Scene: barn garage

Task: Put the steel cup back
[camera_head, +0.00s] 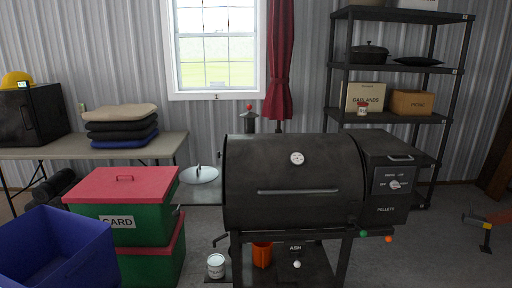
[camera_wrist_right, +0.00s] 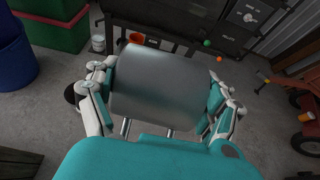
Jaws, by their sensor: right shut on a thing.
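The steel cup (camera_wrist_right: 160,85), a plain grey metal cylinder, fills the middle of the right wrist view. My right gripper (camera_wrist_right: 160,88) is shut on it, with one finger against each side. The floor and the lower part of the black grill show beyond the cup, and the cup looks clear of both. The cup's opening cannot be made out. Neither gripper shows in the head view, and my left gripper is in no view.
A black pellet grill (camera_head: 290,180) stands ahead with a side shelf (camera_head: 195,195) holding a silver dish. A black shelving rack (camera_head: 390,67) is behind it at right. Red-lidded green bins (camera_head: 125,188) and a blue bin (camera_head: 55,250) stand left, before a table (camera_head: 175,145).

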